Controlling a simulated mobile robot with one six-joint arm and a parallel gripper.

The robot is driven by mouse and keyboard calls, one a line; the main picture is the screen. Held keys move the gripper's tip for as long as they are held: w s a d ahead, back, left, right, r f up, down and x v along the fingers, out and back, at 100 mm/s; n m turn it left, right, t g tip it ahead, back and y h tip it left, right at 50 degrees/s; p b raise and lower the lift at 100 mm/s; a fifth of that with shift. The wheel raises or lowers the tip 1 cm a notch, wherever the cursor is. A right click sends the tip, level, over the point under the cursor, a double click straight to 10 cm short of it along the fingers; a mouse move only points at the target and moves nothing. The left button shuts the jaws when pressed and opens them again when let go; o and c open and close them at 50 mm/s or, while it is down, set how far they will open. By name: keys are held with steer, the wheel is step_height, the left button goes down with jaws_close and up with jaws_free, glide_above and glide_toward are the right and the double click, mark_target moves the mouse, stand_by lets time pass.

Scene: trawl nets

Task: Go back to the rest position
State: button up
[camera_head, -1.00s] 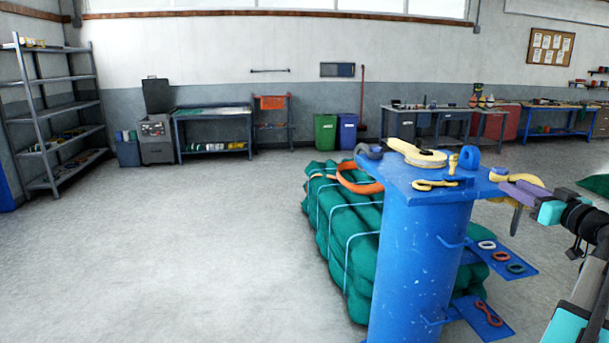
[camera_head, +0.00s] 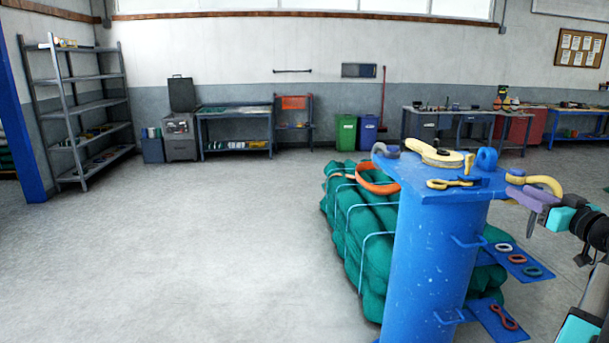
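My gripper (camera_head: 527,207) is at the right edge of the head view, beside the right end of the blue post's top plate. Its purple finger part and teal block show, and a grey pointed part hangs below. Whether its fingers are open or closed does not show clearly, and I see nothing clearly held. The blue post (camera_head: 428,255) stands in front of me. A yellow hook (camera_head: 545,182) is just behind the gripper at the plate's right end; whether they touch is unclear.
Side plates (camera_head: 515,259) with rings jut right. A green net bundle (camera_head: 350,225) with an orange loop (camera_head: 377,181) lies behind. The floor (camera_head: 190,240) at left is clear.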

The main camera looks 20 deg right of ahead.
steer(key=w+a+f+n+g+y, duration=0.25)
steer(key=w+a+f+y, duration=0.35)
steer(key=w+a+f, duration=1.4)
steer(key=a+f+n+g+y, duration=0.1)
steer(key=a+f+g+y, duration=0.45)
steer(key=a+f, duration=2.1)
steer(key=s+a+f+n+g+h, duration=0.1)
steer(key=s+a+f+g, duration=0.3)
steer(key=s+a+f, duration=0.45)
steer(key=s+a+f+g+h, duration=0.1)
steer(key=s+a+f+g, duration=0.4)
steer(key=f, duration=0.7)
steer(key=s+a+f+g+h, duration=0.1)
steer(key=s+a+f+g, duration=0.15)
steer(key=s+f, duration=0.4)
steer(key=s+a+f+g+h, duration=0.1)
steer(key=s+a+f+h, duration=0.15)
steer(key=s, duration=0.75)
steer(key=s+d+f+m+g+h, duration=0.3)
steer(key=s+d, duration=0.5)
steer(key=s, duration=0.3)
steer(key=shift+s+d+h, duration=0.35)
steer(key=shift+d+h, duration=0.05)
steer(key=shift+h, duration=0.3)
